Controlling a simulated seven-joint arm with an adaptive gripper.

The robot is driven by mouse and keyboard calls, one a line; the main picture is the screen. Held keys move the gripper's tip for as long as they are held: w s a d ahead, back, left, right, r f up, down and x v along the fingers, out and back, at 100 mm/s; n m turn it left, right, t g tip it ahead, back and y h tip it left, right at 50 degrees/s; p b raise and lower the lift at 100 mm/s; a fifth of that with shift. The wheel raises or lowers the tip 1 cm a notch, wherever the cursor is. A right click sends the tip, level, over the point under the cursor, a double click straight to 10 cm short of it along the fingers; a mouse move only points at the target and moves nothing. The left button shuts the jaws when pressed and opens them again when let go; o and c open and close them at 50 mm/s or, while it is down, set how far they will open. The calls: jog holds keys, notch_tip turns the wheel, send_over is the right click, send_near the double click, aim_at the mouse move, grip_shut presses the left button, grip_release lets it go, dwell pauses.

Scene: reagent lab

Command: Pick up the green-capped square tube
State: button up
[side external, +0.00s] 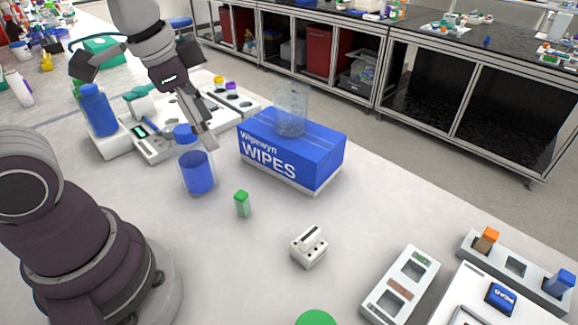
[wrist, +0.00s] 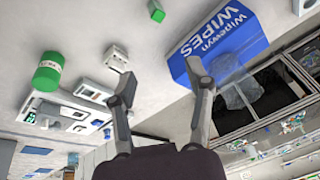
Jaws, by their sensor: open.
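The green-capped square tube (side external: 242,203) stands upright on the white bench, in front of the wipes box and to the right of a blue bottle. In the wrist view a small green piece at the top edge (wrist: 156,11) looks like this tube, partly cut off by the frame. My gripper (side external: 207,136) is above the bench near the blue bottle, behind and to the left of the tube and apart from it. The wrist view shows its two fingers (wrist: 161,80) spread, with nothing between them.
The blue wipes box (side external: 292,152) carries a clear mesh-like beaker (side external: 291,108). The blue bottle (side external: 197,172) stands close to my gripper. A small white block (side external: 309,246) and a grey rack (side external: 400,287) lie to the right. Bench around the tube is clear.

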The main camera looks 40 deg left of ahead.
aim_at(241, 194)
jog(key=w+f+m+g, duration=0.1)
jog(key=f+m, duration=0.1)
jog(key=m, duration=0.1)
jog(key=w+f+m+g, duration=0.1)
jog(key=f+m, duration=0.1)
jog(key=m, duration=0.1)
jog(key=w+f+m+g, duration=0.1)
jog(key=f+m, duration=0.1)
jog(key=m, duration=0.1)
jog(key=shift+w+a+f+g, duration=0.2)
jog(key=shift+w+f+g, duration=0.1)
jog(key=shift+m, duration=0.3)
jog(key=f, duration=1)
jog(key=shift+w+a+f, duration=0.25)
jog(key=shift+f, duration=0.05)
jog(key=shift+c, duration=0.4)
